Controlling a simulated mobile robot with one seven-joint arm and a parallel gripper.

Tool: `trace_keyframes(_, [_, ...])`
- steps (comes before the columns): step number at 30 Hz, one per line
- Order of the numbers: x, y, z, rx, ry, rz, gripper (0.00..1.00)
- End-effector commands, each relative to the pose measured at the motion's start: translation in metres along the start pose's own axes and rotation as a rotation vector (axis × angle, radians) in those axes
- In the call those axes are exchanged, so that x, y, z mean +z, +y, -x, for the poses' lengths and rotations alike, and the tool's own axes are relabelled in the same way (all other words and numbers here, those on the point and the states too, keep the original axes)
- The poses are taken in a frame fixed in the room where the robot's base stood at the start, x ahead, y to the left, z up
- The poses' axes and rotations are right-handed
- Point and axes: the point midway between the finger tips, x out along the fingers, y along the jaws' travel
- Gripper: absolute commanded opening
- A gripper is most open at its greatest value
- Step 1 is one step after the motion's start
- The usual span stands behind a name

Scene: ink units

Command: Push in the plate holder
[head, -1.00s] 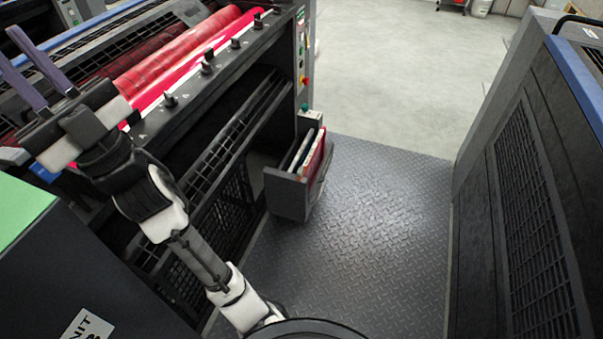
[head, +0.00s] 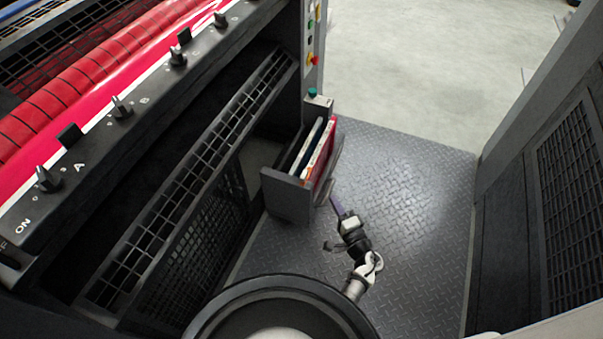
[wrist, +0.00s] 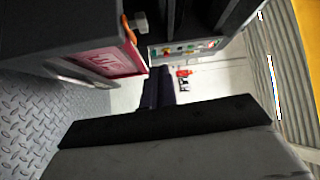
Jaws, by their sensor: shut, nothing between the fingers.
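The plate holder (head: 288,196) is a dark grey box that sticks out from the side of the press in the head view. Upright plates stand in it, one with a red face (head: 318,160). In the head view I cannot tell whether the fingertips touch the holder.
The press (head: 120,150) with red rollers fills the left side. A control panel with buttons (head: 311,40) stands above the holder. Another dark unit (head: 570,190) bounds the right. The diamond-plate floor (head: 420,200) between is clear.

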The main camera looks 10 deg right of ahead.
Motion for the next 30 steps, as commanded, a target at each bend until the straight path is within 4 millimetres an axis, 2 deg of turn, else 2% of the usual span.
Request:
trace_keyframes(1, [-0.001, 0.014, 0.013, 0.026, 0.009, -0.045, 0.00])
trace_keyframes(3, [0.000, 0.024, 0.022, 0.044, 0.011, -0.084, 0.00])
trace_keyframes(7, [0.000, 0.027, 0.016, 0.050, 0.011, -0.099, 0.00])
trace_keyframes(11, [0.000, 0.027, -0.006, 0.048, 0.010, -0.098, 0.00])
trace_keyframes(21, [-0.001, 0.031, -0.079, 0.047, 0.010, -0.095, 0.00])
trace_keyframes(25, [0.015, 0.030, -0.092, 0.049, 0.009, -0.097, 0.00])
trace_keyframes(30, [0.025, 0.029, -0.102, 0.049, 0.011, -0.095, 0.00])
